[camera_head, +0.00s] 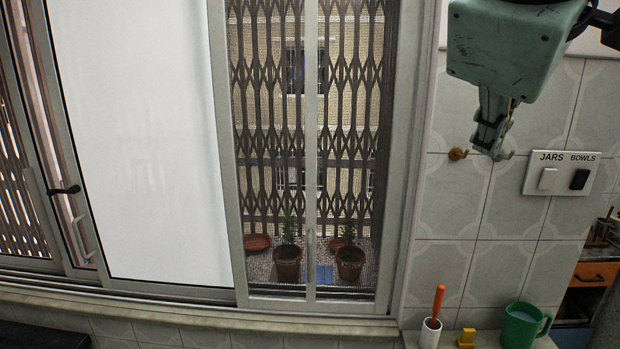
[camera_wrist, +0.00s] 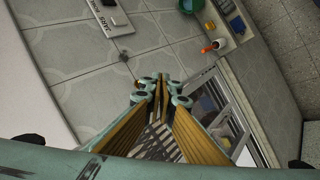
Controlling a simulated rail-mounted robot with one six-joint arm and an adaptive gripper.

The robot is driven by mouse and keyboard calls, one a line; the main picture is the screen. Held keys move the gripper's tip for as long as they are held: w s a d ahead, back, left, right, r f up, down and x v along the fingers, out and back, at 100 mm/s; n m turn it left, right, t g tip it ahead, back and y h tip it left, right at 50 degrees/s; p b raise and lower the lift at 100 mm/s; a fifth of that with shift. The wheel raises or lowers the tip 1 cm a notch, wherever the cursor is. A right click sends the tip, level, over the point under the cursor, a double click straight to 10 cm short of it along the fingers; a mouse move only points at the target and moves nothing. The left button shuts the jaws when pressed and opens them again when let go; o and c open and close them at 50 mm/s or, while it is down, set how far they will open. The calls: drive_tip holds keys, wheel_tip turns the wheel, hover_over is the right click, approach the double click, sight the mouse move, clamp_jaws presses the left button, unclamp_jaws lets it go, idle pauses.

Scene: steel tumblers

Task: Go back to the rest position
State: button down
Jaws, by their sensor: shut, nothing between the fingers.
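My gripper (camera_head: 490,148) hangs at the upper right of the head view, in front of the tiled wall and left of the switch plate. Its fingers are together and hold nothing. In the wrist view the closed fingertips (camera_wrist: 160,82) meet near the middle of the picture, with tiled wall behind them. No steel tumbler shows in either view.
A switch plate (camera_head: 563,174) labelled JARS and BOWLS is on the wall. Below stand a green mug (camera_head: 520,327), a white holder (camera_head: 430,333) with an orange-handled tool, and a small yellow object (camera_head: 466,338). A window with a folding grille (camera_head: 262,110) fills the left.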

drive_tip(key=s+a+f+m+g+y, duration=0.1)
drive_tip(key=s+f+m, duration=0.3)
drive_tip(key=s+f, duration=0.5)
drive_tip(key=s+a+f+m+g+y, duration=0.2)
drive_tip(key=s+f+m+g+y, duration=0.1)
drive_tip(key=s+f, duration=0.6)
wheel_tip(320, 180, down, 4)
drive_tip(key=shift+a+f+m, duration=0.25)
drive_tip(key=shift+m, duration=0.15)
